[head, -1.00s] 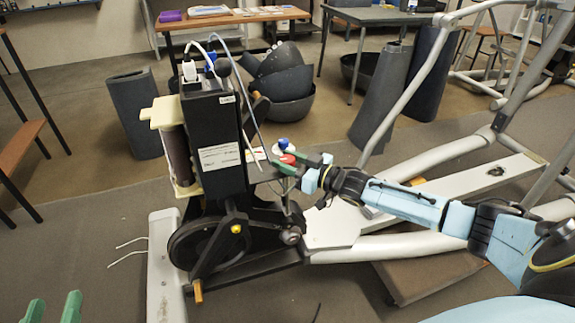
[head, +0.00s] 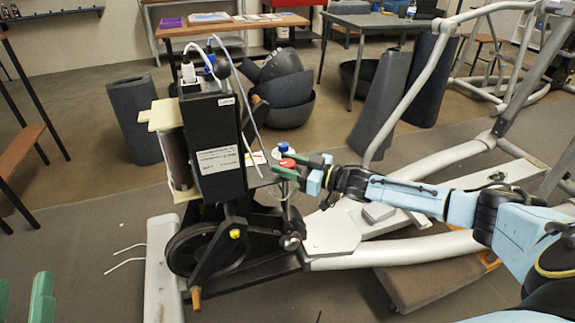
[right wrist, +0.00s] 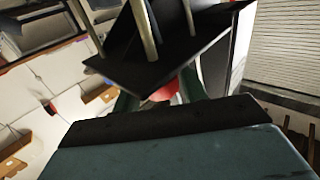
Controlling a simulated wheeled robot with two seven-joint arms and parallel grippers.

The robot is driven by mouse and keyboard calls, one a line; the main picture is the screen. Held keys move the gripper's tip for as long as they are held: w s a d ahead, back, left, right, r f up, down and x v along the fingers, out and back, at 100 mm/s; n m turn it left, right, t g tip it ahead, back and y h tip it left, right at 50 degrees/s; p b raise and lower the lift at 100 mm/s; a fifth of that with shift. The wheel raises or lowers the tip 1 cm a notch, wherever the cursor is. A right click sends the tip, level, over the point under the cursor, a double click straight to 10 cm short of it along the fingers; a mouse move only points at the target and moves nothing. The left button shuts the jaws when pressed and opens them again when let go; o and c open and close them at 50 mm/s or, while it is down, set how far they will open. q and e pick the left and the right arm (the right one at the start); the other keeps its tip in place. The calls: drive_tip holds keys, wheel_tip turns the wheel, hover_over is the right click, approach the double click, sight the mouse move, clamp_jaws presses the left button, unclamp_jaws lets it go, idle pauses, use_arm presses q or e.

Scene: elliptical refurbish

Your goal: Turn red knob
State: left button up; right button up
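The red knob (head: 287,163) sits below a blue knob (head: 284,148) beside the black upright box (head: 218,150) of the elliptical machine. My right gripper (head: 291,164) reaches in from the right, its green fingers apart on either side of the red knob. In the right wrist view the red knob (right wrist: 164,92) shows between the fingers, partly hidden by a dark plate; contact is unclear. My left gripper (head: 22,300) is at the lower left corner, empty, its green fingers apart.
White and dark cables (head: 238,90) hang from the box top near the knobs. The machine's grey tube frame (head: 415,95) rises at the right. A black flywheel (head: 208,250) is below. Dark covers (head: 135,118) stand on the floor behind.

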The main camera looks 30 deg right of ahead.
drive_tip(key=shift+o, duration=1.4)
drive_tip(key=shift+s+d, duration=0.1)
drive_tip(key=shift+s, duration=0.1)
drive_tip(key=p+v, duration=0.2)
drive_tip(key=v, duration=0.4)
drive_tip(key=shift+s+d+p, duration=0.15)
drive_tip(key=shift+p, duration=0.25)
drive_tip(key=p, duration=0.2)
approach(294, 167)
drive_tip(key=s, duration=0.1)
use_arm(q)
drive_tip(key=s+a+f+g+y, duration=0.2)
drive_tip(key=s+f+g, duration=0.1)
drive_tip(key=f+g, duration=0.3)
drive_tip(key=s+a+f+g+y, duration=0.2)
drive_tip(key=f+g, duration=0.5)
drive_tip(key=f, duration=0.4)
drive_tip(key=shift+s+a+f+n+y, duration=0.3)
drive_tip(key=shift+s+a, duration=0.25)
drive_tip(key=shift+a, duration=0.1)
use_arm(e)
drive_tip(key=shift+d, duration=0.5)
